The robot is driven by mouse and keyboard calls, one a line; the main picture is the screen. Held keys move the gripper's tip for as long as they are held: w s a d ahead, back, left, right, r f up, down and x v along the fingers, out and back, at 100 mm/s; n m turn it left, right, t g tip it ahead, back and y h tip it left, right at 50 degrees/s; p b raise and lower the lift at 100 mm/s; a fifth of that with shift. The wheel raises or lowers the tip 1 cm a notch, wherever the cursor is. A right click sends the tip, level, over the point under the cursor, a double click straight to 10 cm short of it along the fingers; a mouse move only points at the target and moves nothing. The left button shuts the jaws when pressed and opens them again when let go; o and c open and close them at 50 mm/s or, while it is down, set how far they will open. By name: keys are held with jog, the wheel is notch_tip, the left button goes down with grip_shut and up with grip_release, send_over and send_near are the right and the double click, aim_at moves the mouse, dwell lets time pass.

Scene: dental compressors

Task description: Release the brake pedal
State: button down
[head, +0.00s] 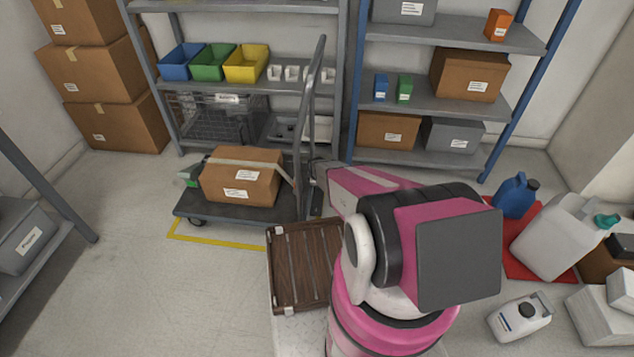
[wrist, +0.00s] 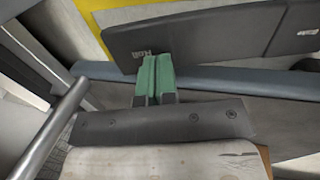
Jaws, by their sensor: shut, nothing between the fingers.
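In the wrist view, a dark grey plate marked with what looks like "Roll" (wrist: 205,32) lies tilted just past my fingertips; it appears to be the brake pedal. My gripper (wrist: 156,78) has its two green fingers closed together with nothing between them. The tips overlap the plate's near edge in the picture; I cannot tell whether they touch it. In the head view, the platform cart (head: 240,216) stands ahead, with its upright handle (head: 311,95) at its right end.
A strapped cardboard box (head: 241,178) rides on the cart. Yellow floor tape (head: 215,240) runs along the cart's near side. Shelves stand close behind. A brown slatted case (head: 300,265) is in front, with jugs (head: 552,238) at right. Floor at left is clear.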

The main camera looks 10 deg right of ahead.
jog(key=shift+w+f, duration=0.1)
jog(key=shift+f, duration=0.05)
dwell(0.3)
jog(key=shift+w+d+f+g+y, duration=0.2)
jog(key=shift+w+f+g+y, duration=0.4)
jog(key=shift+g, duration=0.7)
jog(key=shift+w+f+g+y, duration=0.15)
jog(key=shift+f+g, duration=0.25)
jog(key=shift+g, duration=0.2)
jog(key=shift+w+f+g+y, duration=0.15)
jog(key=shift+f+g, duration=0.2)
jog(key=shift+g, duration=0.25)
jog(key=shift+s+f, duration=0.1)
jog(key=shift+f, duration=0.05)
jog(key=shift+d+f, duration=0.1)
jog(key=shift+f, duration=0.1)
jog(key=v, duration=1.4)
jog(key=shift+w, duration=0.4)
jog(key=shift+r, duration=0.1)
